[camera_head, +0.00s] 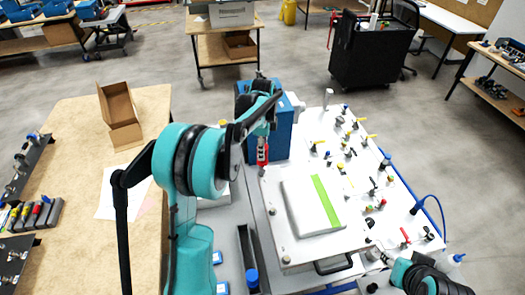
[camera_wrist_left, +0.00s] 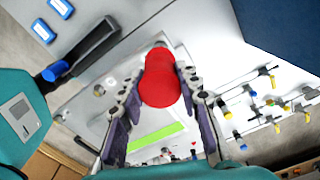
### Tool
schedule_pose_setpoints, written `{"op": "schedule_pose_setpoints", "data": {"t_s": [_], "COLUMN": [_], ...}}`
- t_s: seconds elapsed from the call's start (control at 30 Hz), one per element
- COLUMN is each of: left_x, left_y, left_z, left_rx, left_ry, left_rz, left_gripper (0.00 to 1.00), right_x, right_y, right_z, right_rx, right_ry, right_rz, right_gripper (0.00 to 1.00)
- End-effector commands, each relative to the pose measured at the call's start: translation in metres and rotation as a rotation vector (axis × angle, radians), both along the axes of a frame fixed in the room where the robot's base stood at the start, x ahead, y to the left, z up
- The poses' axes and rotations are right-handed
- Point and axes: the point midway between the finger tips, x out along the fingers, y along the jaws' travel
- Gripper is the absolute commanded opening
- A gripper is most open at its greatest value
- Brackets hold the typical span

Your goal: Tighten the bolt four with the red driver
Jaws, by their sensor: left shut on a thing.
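The red driver (camera_head: 262,152) hangs upright below my left gripper (camera_head: 262,132), which is shut on it. In the left wrist view the driver's red handle (camera_wrist_left: 160,78) fills the gap between the fingers (camera_wrist_left: 158,92). The driver's lower end is over the upper left corner of the white panel (camera_head: 345,250). I cannot tell whether it touches a bolt there. Small round bolt heads show along the panel's left edge, one (camera_head: 272,211) below the driver and another (camera_head: 286,259) lower. I cannot tell which is bolt four. My right arm is at the lower right; its fingers are unclear.
A blue box-shaped unit (camera_head: 281,135) stands right behind the driver. A grey lid with a green stripe (camera_head: 325,203) lies on the panel. A wooden table (camera_head: 75,255) with an open cardboard box (camera_head: 120,117) is at left.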

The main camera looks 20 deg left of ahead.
Motion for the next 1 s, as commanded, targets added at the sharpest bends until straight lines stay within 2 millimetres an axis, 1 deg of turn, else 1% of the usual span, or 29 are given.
{"op": "schedule_pose_setpoints", "data": {"t_s": [0.1, 0.7, 1.0], "left_x": [0.0, 0.0, 0.0], "left_y": [0.0, 0.0, 0.0], "left_z": [0.008, 0.039, 0.04], "left_rx": [0.0, 0.0, 0.0], "left_ry": [0.0, 0.001, 0.001], "left_rz": [0.0, 0.0, 0.0], "left_gripper": [0.0, 0.0, 0.0], "right_x": [0.0, 0.0, 0.0], "right_y": [0.0, 0.0, 0.0], "right_z": [0.006, 0.025, 0.025], "right_rx": [0.0, 0.0, 0.0], "right_ry": [0.0, 0.0, 0.0], "right_rz": [0.0, 0.0, 0.0], "right_gripper": [0.4, 0.4, 0.4]}}
